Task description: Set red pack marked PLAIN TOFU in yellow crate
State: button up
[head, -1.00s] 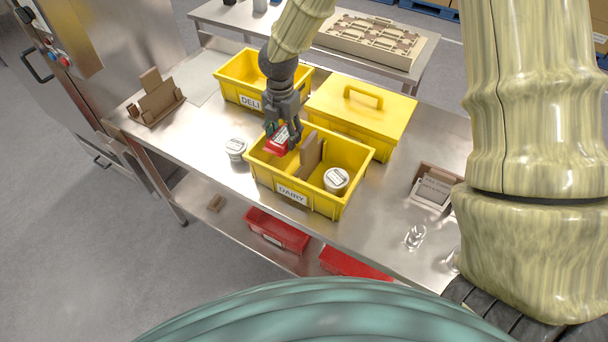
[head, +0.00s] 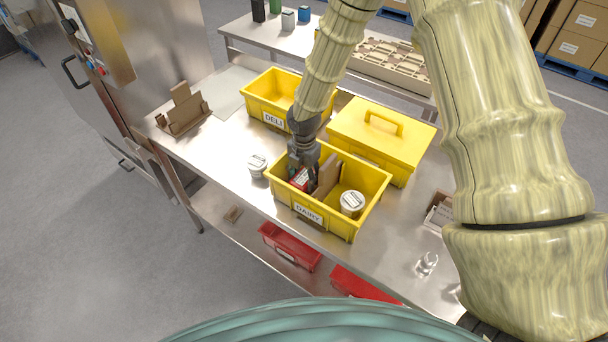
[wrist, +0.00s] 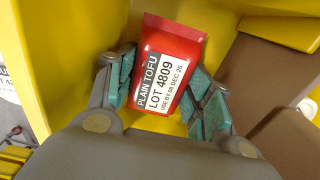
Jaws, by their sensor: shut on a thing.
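The red pack (wrist: 165,75) shows its white label reading PLAIN TOFU, LOT 4809 in the wrist view. My gripper (wrist: 168,95) is shut on it, with teal finger pads on both sides of the pack. In the head view my gripper (head: 304,172) reaches down into the left compartment of the yellow crate (head: 340,224) labelled DAIRY, and the red pack (head: 299,180) is inside, below the rim. Whether the pack touches the crate floor cannot be told. A brown divider (head: 327,177) stands right of the pack. A white tub (head: 352,203) sits in the right compartment.
A second yellow crate (head: 262,105), labelled DELI, stands behind. A lidded yellow box (head: 381,148) is at the back right. A white tub (head: 257,165) stands left of the DAIRY crate. A brown holder (head: 184,115) is at the table's left. Red bins (head: 290,247) are on the lower shelf.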

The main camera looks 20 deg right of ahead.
aim_at(304, 176)
jog(key=shift+f, duration=0.3)
jog(key=o, duration=1.2)
jog(key=shift+f, duration=0.15)
jog(key=shift+c, duration=0.2)
notch_tip(304, 176, up, 12)
jog(key=b, duration=0.3)
jog(key=shift+r, duration=0.2)
